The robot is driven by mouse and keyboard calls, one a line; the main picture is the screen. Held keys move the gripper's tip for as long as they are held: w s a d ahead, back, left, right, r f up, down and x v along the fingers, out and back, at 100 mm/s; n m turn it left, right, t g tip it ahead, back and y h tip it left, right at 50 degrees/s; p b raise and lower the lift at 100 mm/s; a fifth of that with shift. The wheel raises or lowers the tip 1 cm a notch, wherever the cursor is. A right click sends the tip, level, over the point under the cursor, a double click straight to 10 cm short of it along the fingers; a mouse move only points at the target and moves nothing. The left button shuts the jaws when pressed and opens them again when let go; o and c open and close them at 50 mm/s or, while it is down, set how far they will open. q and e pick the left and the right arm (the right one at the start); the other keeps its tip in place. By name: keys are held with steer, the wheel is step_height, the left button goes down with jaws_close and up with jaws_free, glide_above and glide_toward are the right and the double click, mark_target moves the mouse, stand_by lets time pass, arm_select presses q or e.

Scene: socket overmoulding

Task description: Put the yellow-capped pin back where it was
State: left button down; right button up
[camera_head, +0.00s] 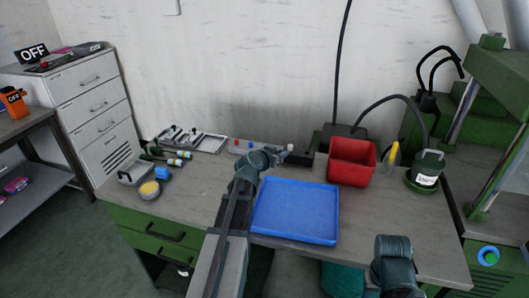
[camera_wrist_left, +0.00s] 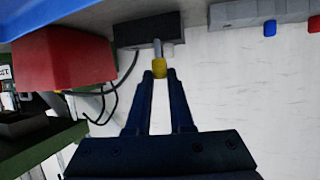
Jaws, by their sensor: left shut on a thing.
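My left gripper (camera_head: 284,153) is over the back of the workbench. In the left wrist view, which is upside down, its fingertips (camera_wrist_left: 160,76) are shut on the yellow-capped pin (camera_wrist_left: 159,67). The pin's grey shaft points toward a black block (camera_wrist_left: 130,31) and overlaps it in the picture; I cannot tell whether it is in it. The black block also shows in the head view (camera_head: 304,158), just right of the gripper. A grey rack (camera_wrist_left: 245,14) with blue and red caps is beside the block. My right gripper is out of view.
A blue tray (camera_head: 296,211) lies in front of the block. A red bin (camera_head: 352,163) stands right of it, with a yellow-handled tool and a green pot (camera_head: 425,172) beyond. A metal tray (camera_head: 190,140) and small tools are at the left. The wall is close behind.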

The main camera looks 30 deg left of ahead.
arm_select(q)
steer(key=w+a, duration=0.2)
steer(key=a, duration=0.1)
steer(key=w+a+f, duration=0.1)
steer(key=w+a, duration=0.1)
steer(key=a, duration=0.2)
steer(key=w+a+b, duration=0.1)
steer(key=w+a, duration=0.1)
steer(key=a, duration=0.1)
steer(key=shift+w+a+f, duration=0.15)
steer(key=shift+w+a, duration=0.15)
steer(key=shift+w, duration=0.1)
steer(key=shift+w+a, duration=0.25)
steer(key=shift+a, duration=0.1)
steer(key=f+b, duration=0.4)
steer(key=shift+w+a, duration=0.1)
steer(key=shift+a, duration=0.1)
steer(key=shift+r, duration=0.2)
steer(key=c, duration=0.8)
jaws_free()
steer(key=shift+f, duration=0.1)
